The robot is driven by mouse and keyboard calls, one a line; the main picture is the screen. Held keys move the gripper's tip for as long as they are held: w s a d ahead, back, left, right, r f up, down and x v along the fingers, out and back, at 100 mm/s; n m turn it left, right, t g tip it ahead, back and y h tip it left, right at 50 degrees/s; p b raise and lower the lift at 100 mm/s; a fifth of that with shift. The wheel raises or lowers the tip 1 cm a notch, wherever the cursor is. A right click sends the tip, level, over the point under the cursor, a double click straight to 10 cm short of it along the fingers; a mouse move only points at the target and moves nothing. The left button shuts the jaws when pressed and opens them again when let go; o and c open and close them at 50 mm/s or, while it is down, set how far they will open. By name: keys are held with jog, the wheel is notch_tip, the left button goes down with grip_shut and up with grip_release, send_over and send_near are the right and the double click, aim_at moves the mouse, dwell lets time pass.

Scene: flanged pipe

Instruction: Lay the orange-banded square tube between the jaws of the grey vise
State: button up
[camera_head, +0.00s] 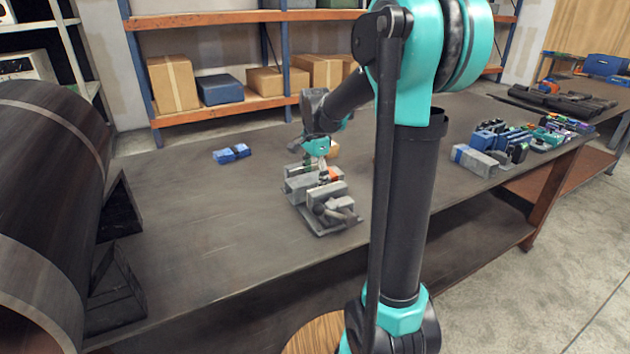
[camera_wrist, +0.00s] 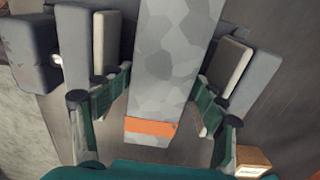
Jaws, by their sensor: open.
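The grey mottled square tube (camera_wrist: 165,60) with its orange band (camera_wrist: 150,127) lies between the two jaws of the grey vise (camera_wrist: 48,35) in the wrist view. Pale jaw plates stand on both sides, with a visible gap to the tube. My gripper (camera_wrist: 162,85) is open, its green fingers spread on either side of the tube and apart from it. In the head view my gripper (camera_head: 322,163) is low over the vise (camera_head: 328,204), and the orange band (camera_head: 335,174) shows beside it. Whether the tube rests on the vise bed is hidden.
A blue object (camera_head: 232,153) lies left of the vise on the dark bench (camera_head: 210,220). A small cardboard box (camera_wrist: 253,158) is close to the gripper. Several tools and blocks (camera_head: 520,140) crowd the bench's right end. The bench left of the vise is mostly clear.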

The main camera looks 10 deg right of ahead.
aim_at(315, 177)
notch_tip(315, 177, up, 12)
dwell(0.5)
dwell(0.6)
